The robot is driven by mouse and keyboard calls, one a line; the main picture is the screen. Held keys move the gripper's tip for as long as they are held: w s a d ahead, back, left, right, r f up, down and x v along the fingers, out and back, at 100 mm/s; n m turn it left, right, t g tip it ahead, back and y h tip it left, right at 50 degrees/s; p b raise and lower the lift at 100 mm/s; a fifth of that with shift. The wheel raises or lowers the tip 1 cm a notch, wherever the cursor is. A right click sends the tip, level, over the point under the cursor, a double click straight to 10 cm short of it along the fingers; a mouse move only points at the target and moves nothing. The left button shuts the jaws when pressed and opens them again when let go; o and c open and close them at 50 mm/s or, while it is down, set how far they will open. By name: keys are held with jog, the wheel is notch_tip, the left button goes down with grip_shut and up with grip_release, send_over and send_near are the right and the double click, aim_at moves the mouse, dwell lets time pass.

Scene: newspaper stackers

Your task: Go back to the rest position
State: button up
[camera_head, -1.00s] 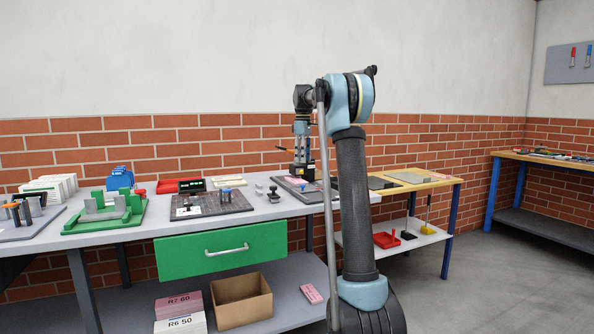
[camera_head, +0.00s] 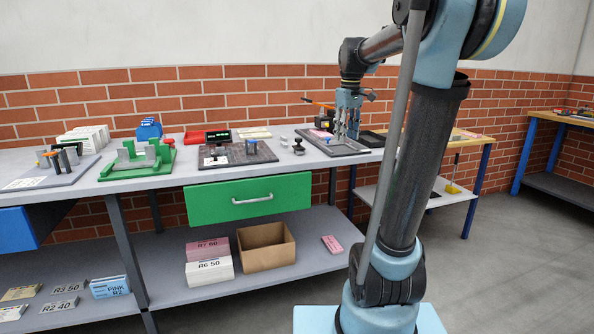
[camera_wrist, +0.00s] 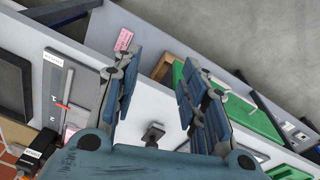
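My gripper (camera_head: 347,116) hangs from my arm above the right part of the grey workbench (camera_head: 95,184), over a dark grey plate fixture (camera_head: 338,146). In the wrist view my gripper (camera_wrist: 163,92) has its two blue fingers spread apart, with nothing between them. Below the fingers the wrist view shows the bench edge, the green drawer (camera_wrist: 198,82) and a small dark-knobbed object (camera_wrist: 153,133).
A green fixture (camera_head: 137,160) and a dark plate (camera_head: 237,154) stand left on the bench. A box (camera_head: 267,247) and paper stacks (camera_head: 209,261) lie on the lower shelf. A second table (camera_head: 470,133) stands right. The grey floor at right is clear.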

jog(key=s+d+f+m+t, duration=0.1)
jog(key=s+f+m, duration=0.5)
jog(key=s+f, duration=1.9)
jog(key=s+d, duration=0.1)
jog(key=s, duration=0.2)
jog(key=shift+s+f+m, duration=0.15)
jog(key=shift+f+m, duration=0.1)
jog(key=shift+m, duration=0.15)
jog(key=shift+w+f, duration=0.25)
jog(key=shift+w, duration=0.3)
jog(key=shift+s, duration=0.1)
jog(key=shift+c, duration=0.7)
jog(key=shift+a, duration=0.15)
